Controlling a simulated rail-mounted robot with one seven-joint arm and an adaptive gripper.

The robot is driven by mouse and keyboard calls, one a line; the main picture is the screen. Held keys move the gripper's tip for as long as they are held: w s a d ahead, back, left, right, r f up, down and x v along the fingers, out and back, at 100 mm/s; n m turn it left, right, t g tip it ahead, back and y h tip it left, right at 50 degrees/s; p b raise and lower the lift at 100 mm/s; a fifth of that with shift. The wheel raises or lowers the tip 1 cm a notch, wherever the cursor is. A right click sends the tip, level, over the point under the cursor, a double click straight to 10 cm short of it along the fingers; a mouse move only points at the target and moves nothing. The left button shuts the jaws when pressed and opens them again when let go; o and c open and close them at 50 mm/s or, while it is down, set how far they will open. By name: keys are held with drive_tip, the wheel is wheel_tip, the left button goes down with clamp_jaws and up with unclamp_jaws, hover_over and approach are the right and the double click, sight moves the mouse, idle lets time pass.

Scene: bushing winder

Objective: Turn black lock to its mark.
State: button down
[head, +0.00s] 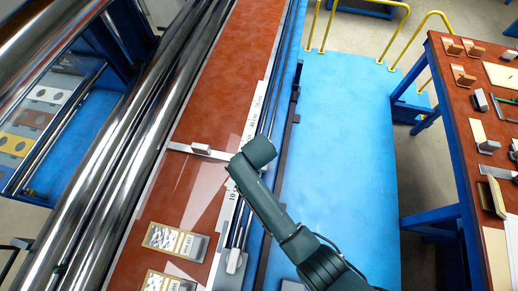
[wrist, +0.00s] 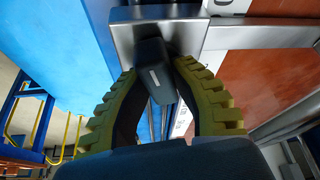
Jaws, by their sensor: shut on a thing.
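In the wrist view, the black lock (wrist: 149,55) is a dark block with a small white line on its face. It sits at a metal bracket (wrist: 187,36) and looks tilted in the picture. My gripper (wrist: 157,68) has its yellow ridged fingers closed in on both sides of the lock, near its end. I cannot make out a separate mark on the bracket. In the head view, my arm ends over the rail beside the red-brown bed, and it hides the fingers and the lock.
Polished rollers (head: 125,125) run along the left. A blue walkway (head: 345,150) lies clear to the right, then a workbench (head: 450,100) with several tools and parts.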

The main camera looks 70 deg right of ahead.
drive_tip(key=shift+s+a+f+m+g, duration=0.15)
drive_tip(key=shift+m+g, duration=0.1)
drive_tip(key=shift+m, duration=0.4)
drive_tip(key=shift+w+f+m+g, duration=0.1)
drive_tip(key=shift+m+g, duration=0.15)
drive_tip(key=shift+m, duration=0.4)
drive_tip(key=c, duration=0.9)
unclamp_jaws()
drive_tip(key=shift+o, duration=0.3)
drive_tip(key=shift+r, duration=0.1)
